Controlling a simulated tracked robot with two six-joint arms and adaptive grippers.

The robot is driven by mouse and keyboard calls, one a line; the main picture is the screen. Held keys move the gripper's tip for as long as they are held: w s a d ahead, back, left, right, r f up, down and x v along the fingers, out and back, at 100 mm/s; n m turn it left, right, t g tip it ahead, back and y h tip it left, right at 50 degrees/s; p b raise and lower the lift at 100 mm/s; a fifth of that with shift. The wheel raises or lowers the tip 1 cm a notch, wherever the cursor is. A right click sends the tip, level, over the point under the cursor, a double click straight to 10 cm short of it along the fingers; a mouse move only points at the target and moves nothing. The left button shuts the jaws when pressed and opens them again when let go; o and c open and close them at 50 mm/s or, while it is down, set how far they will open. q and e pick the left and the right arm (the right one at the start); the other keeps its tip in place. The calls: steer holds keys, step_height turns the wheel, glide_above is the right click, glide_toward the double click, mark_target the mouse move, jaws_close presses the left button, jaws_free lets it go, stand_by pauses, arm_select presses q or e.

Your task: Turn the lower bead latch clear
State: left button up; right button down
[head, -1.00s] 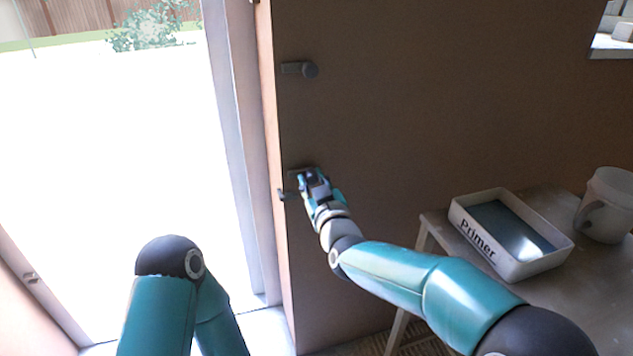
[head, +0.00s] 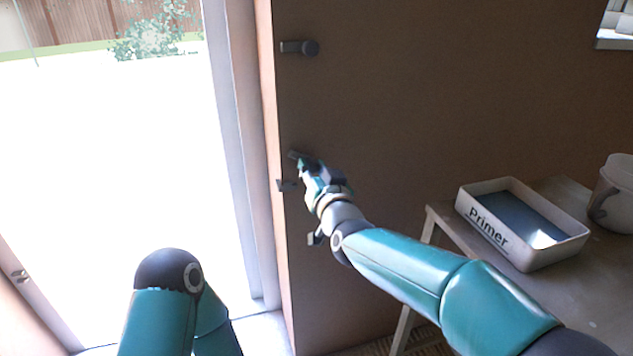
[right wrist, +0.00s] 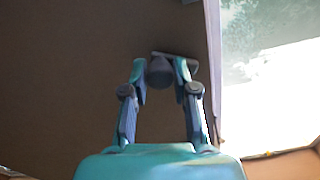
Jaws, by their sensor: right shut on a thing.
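The lower bead latch (right wrist: 194,66) is a small grey bar with a dark round knob, low on the edge of the brown wall by the bright opening. In the right wrist view the knob (right wrist: 160,73) sits between my two fingers, and the bar slants behind them. My right gripper (head: 308,172) is shut on the latch at its knob. In the head view the gripper hides most of the latch, so its exact angle is unclear there. The upper latch (head: 298,47) lies level above, its knob to the right. My left gripper is out of view.
The bright opening with its pale frame (head: 236,150) is to the left. The wall between latches and table is bare.

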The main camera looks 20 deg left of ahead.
steer(key=m+b, duration=0.1)
steer(key=m, duration=0.1)
steer(key=m+b, duration=0.4)
steer(key=shift+w+d+m, duration=0.2)
steer(key=shift+d+m, duration=0.05)
steer(key=shift+m, duration=0.05)
steer(key=m+b, duration=0.2)
steer(key=m, duration=0.1)
steer(key=shift+r, duration=0.1)
steer(key=shift+d+m+b, duration=0.1)
steer(key=shift+m+b, duration=0.35)
steer(key=shift+m, duration=0.85)
steer(key=c, duration=0.9)
jaws_free()
steer(key=shift+w, duration=0.1)
steer(key=shift+a, duration=0.2)
